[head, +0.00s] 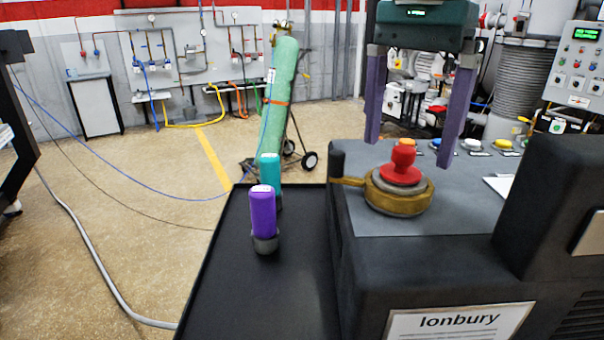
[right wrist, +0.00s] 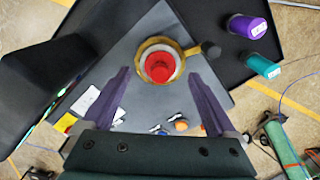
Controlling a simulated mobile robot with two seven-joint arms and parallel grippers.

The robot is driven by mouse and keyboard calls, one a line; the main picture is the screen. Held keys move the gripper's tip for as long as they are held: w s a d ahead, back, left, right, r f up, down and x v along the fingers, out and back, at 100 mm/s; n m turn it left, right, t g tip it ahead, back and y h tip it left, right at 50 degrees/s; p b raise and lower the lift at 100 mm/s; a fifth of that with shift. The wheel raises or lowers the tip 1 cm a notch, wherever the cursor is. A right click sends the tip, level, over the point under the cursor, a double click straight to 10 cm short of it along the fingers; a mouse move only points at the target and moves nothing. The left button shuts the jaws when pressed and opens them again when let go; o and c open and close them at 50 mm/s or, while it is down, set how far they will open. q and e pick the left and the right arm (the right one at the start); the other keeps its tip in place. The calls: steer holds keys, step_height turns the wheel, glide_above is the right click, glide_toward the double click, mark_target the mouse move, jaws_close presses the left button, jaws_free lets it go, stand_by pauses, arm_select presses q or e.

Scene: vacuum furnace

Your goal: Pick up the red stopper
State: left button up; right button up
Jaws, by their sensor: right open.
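The red stopper (head: 403,165) has a round knob on a wider red base. It sits upright in a grey ring inside a brass collar (head: 398,198) on the grey top of the Ionbury machine. My right gripper (head: 410,152) is open and empty, pointing down, with its purple fingers spread on either side above the stopper. In the right wrist view the stopper (right wrist: 159,67) shows from above, roughly centred between the spread fingertips (right wrist: 158,74), with no contact visible. My left gripper is not in view.
A purple-topped bottle (head: 262,208) and a teal-topped one (head: 270,170) stand on a black tray (head: 280,300) left of the machine. A brass arm with a dark knob (head: 337,160) sticks out left of the collar. A tall black housing (head: 555,210) rises at right; coloured buttons (head: 473,144) lie behind.

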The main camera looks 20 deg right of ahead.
mark_target(400, 174)
step_height(400, 174, down, 3)
steer(key=shift+r+b, duration=0.15)
steer(key=shift+b, duration=0.35)
steer(key=shift+r, duration=0.15)
jaws_close()
